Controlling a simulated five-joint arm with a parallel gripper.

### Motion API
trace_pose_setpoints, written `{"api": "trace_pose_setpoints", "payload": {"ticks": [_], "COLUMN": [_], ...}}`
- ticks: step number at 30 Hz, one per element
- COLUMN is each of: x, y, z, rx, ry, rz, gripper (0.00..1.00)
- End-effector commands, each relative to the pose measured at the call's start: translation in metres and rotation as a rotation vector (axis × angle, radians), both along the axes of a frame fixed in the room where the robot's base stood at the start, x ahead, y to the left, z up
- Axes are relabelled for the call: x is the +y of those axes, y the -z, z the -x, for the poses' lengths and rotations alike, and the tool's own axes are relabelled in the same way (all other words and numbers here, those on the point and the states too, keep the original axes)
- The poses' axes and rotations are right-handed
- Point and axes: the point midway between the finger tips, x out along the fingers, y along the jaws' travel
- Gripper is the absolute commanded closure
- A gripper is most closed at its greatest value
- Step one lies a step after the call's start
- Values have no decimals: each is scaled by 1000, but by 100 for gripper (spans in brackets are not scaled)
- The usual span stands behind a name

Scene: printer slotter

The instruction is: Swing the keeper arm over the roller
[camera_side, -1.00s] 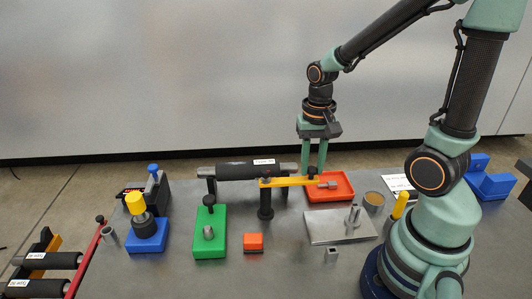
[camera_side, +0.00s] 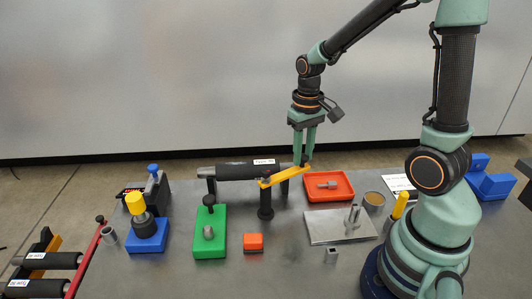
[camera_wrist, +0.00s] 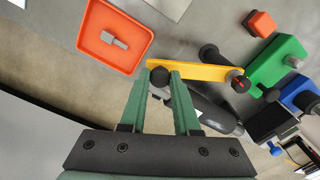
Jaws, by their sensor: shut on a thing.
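The yellow keeper arm (camera_side: 286,176) pivots on a black post (camera_side: 266,203) and points up and to the right in the side view. It also shows in the wrist view (camera_wrist: 198,72). My gripper (camera_side: 304,158) is shut on the black knob (camera_wrist: 160,77) at the arm's free end, with one finger on each side in the wrist view. The black roller (camera_side: 240,171) lies across its supports just behind the pivot. In the wrist view the roller (camera_wrist: 212,112) is partly hidden by the arm and my finger.
An orange-red tray (camera_side: 348,187) with a small grey part stands right of the keeper arm. A green block (camera_side: 210,240), a blue block (camera_side: 147,238) and a small red block (camera_side: 253,242) stand front left. A metal plate (camera_side: 325,231) lies front right.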

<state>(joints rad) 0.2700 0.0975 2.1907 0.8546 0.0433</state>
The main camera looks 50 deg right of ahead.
Motion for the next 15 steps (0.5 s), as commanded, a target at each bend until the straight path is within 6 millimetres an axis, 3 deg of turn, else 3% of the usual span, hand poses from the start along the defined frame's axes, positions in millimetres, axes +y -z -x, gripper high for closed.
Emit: {"api": "trace_pose_setpoints", "payload": {"ticks": [15], "x": [-4], "y": [-1], "z": [-55], "rx": [-6], "ry": [-492], "rz": [2], "gripper": [100]}}
